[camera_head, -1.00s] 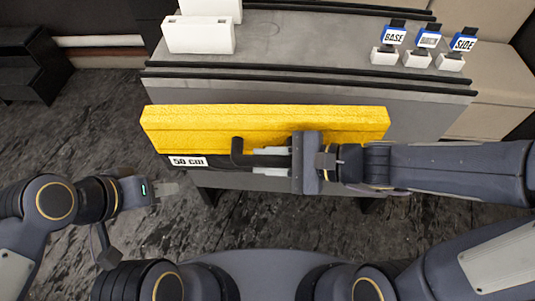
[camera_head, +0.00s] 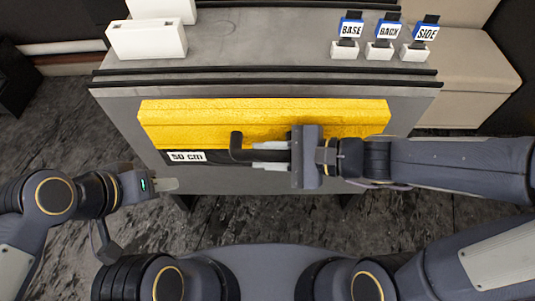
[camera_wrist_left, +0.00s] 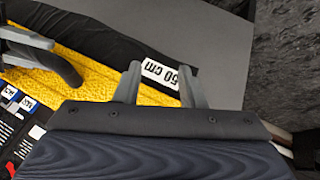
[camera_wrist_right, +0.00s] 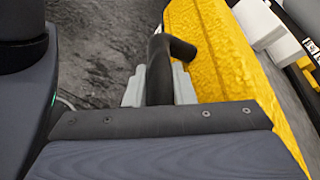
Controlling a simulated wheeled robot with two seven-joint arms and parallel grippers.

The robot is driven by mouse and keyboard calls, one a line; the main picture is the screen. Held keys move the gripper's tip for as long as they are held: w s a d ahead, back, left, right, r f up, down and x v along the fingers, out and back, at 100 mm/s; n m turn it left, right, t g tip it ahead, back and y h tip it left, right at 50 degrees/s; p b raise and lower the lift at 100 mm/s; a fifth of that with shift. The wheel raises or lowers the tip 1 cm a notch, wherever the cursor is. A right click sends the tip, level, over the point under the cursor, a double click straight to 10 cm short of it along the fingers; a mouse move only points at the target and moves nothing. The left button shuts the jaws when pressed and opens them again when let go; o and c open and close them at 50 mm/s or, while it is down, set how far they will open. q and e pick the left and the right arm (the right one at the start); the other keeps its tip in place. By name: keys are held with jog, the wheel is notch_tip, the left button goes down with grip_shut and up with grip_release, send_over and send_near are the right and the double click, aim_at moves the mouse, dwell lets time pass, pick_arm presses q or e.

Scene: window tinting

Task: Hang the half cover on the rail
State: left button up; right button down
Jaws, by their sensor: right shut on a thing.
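The half cover (camera_head: 265,112) is a long yellow padded piece with a black strip tagged "50 cm" (camera_head: 186,157) along its near side. It is held level in front of the table. My right gripper (camera_head: 270,154) is shut on its black hooked handle (camera_head: 237,147); the handle (camera_wrist_right: 160,75) also shows between the fingers in the right wrist view. My left gripper (camera_head: 167,184) is open and empty, just left of and below the tag. In the left wrist view the tag (camera_wrist_left: 160,74) lies beyond its parted fingers.
The grey table (camera_head: 255,45) carries white boxes (camera_head: 147,39) at the back left. Small blocks labelled BASE (camera_head: 350,29), BACK (camera_head: 387,31) and SIDE (camera_head: 425,32) stand at the back right. A beige seat (camera_head: 470,85) is beyond its right side.

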aim_at(267, 128)
jog(key=shift+w+f, duration=0.1)
jog(key=shift+w, duration=3.25)
jog(key=shift+w+f+b, duration=0.4)
jog(key=shift+w+f, duration=0.1)
jog(key=shift+w, duration=0.3)
jog(key=shift+w+f+b, duration=0.45)
jog(key=shift+w, duration=0.4)
jog(key=shift+w+f+b, duration=0.4)
jog(key=shift+w+f, duration=0.1)
jog(key=shift+w, duration=0.3)
jog(key=c, duration=1.1)
grip_release()
jog(key=shift+c, duration=0.2)
